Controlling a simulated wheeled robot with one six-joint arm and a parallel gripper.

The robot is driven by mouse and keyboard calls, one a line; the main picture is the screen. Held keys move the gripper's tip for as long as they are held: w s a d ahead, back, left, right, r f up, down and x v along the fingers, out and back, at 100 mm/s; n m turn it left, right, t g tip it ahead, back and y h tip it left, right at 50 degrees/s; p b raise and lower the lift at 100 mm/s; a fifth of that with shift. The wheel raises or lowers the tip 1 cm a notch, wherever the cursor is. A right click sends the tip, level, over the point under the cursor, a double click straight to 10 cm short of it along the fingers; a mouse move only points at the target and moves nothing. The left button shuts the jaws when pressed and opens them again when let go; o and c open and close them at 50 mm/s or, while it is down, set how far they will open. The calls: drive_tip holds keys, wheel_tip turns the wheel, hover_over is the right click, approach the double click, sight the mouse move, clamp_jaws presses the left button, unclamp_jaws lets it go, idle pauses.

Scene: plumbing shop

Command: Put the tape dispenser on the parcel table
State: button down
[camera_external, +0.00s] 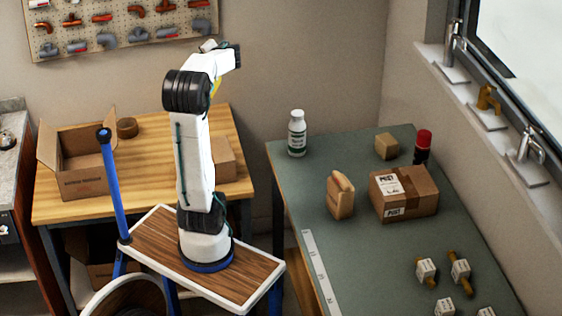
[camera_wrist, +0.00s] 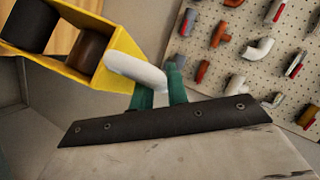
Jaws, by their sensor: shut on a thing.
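The tape dispenser (camera_wrist: 118,47) has a yellow body, with a black roll and a brown roll in it, and a pale handle. In the wrist view my gripper (camera_wrist: 158,88) is shut on the handle with its green fingers. In the external view only a yellow sliver of the dispenser (camera_external: 215,87) shows behind my raised arm, held in the air. The green-topped table (camera_external: 285,178) at the right bears labelled parcels. The wooden table (camera_external: 165,135) behind my arm bears cardboard boxes. Neither table is marked as the parcel table.
The green top holds a white bottle (camera_external: 297,133), a brown packet (camera_external: 341,195), a labelled box (camera_external: 404,193), a small box (camera_external: 386,146), a red-capped can (camera_external: 423,147) and labelled fittings (camera_external: 426,271). An open carton (camera_external: 82,175) stands on the wooden table. A pegboard (camera_external: 120,25) hangs behind.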

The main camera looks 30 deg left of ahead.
drive_tip(key=s+a+n+g+y, duration=0.2)
drive_tip(key=s+a+n+g, duration=0.3)
drive_tip(key=s+a, duration=1.25)
wheel_tip(320, 180, down, 29)
drive_tip(key=shift+s+r, duration=0.15)
idle(0.3)
drive_tip(key=c, duration=1.7)
unclamp_jaws()
drive_tip(key=o, duration=0.3)
drive_tip(key=shift+o, duration=0.2)
